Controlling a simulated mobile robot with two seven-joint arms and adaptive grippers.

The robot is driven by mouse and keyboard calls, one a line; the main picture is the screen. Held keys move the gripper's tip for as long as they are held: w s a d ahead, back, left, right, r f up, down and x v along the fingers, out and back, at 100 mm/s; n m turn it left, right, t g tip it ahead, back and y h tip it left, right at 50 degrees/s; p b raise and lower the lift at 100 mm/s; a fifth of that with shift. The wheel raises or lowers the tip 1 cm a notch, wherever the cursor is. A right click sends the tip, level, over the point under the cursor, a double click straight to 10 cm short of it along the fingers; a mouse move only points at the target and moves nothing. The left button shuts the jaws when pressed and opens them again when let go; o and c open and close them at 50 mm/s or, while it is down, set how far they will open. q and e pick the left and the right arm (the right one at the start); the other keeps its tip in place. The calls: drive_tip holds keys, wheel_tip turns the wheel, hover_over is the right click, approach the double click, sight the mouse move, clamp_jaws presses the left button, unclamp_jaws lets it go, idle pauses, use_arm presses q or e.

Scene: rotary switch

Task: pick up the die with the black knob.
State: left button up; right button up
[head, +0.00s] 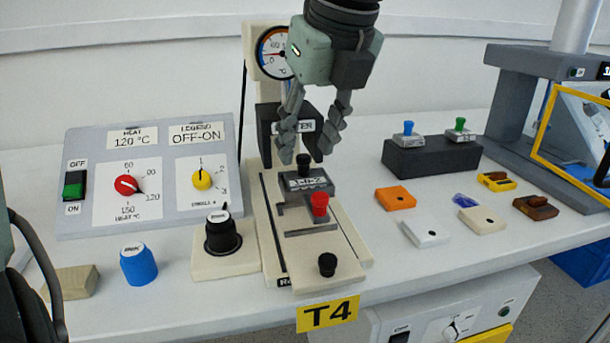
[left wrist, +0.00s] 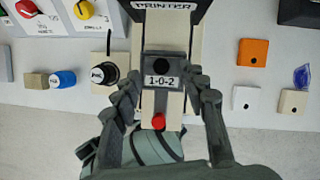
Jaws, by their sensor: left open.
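The die with the black knob (head: 303,163) is a grey block with a white label reading 1-0-2, seated on the printer's slide. It also shows in the left wrist view (left wrist: 161,68), knob toward the printer. My left gripper (head: 305,155) points down over this die, open and empty, with one finger on each side of the knob in the picture. I cannot tell its exact height above the die; no contact shows. In the left wrist view the fingers (left wrist: 162,92) spread to both sides of the label. A red knob (head: 320,203) stands just in front of the die.
The printer (head: 292,137) with its dial rises behind the die. A black ink cap (head: 222,236) on a cream block and a blue ink cap (head: 138,264) stand left. A black rack (head: 432,156) with two knobbed pieces and several small blocks lie right.

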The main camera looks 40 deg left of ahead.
sight(306, 157)
use_arm(q)
drive_tip(key=x, duration=0.2)
drive_tip(key=shift+w+a+f, duration=0.1)
drive_tip(key=shift+w+f, duration=0.1)
drive_tip(key=shift+f, duration=0.05)
drive_tip(key=shift+a+f, duration=0.1)
drive_tip(key=shift+f, duration=0.15)
use_arm(e)
drive_tip(key=shift+w+a+f, duration=0.1)
drive_tip(key=shift+w+f, duration=0.1)
drive_tip(key=shift+f, duration=0.65)
use_arm(q)
drive_tip(key=shift+c, duration=0.4)
clamp_jaws()
use_arm(e)
drive_tip(key=shift+r, duration=0.15)
